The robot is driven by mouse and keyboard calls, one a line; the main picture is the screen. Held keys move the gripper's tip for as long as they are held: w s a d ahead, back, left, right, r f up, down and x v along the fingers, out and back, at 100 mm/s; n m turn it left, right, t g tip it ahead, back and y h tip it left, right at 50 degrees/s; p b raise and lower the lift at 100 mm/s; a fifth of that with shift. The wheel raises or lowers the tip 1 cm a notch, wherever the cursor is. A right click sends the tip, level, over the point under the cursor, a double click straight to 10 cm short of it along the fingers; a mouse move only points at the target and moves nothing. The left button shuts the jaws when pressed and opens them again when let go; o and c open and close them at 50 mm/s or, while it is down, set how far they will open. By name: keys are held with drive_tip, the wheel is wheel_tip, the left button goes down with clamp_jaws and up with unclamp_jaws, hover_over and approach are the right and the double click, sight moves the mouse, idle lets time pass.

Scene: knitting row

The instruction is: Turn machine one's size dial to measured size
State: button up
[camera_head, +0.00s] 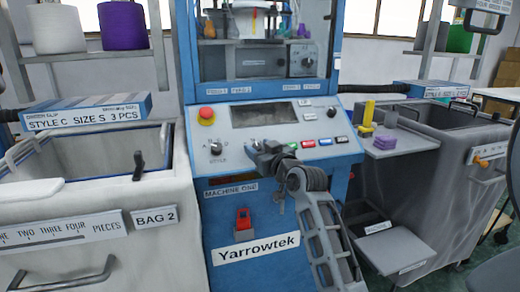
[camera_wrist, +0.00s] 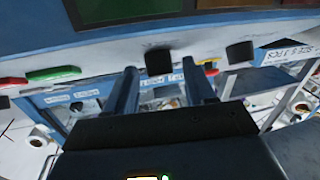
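Machine one (camera_head: 235,225) is the blue machine in the middle of the head view, with a sloped white control panel. Its style dial (camera_head: 216,147) shows at the panel's left. My gripper (camera_head: 256,147) is at the panel just right of that dial and hides most of what lies behind it. In the wrist view, my gripper (camera_wrist: 164,82) is open, with two blue-grey fingers apart. A black knob, seemingly the size dial (camera_wrist: 158,61), appears between the fingertips. I cannot tell whether they touch it. A second black knob (camera_wrist: 240,51) lies to the right. Dial markings are unreadable.
The green button (camera_wrist: 53,74) also shows in the wrist view. A white bin (camera_head: 90,215) stands left, a grey bin (camera_head: 440,170) right.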

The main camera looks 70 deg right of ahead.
clamp_jaws()
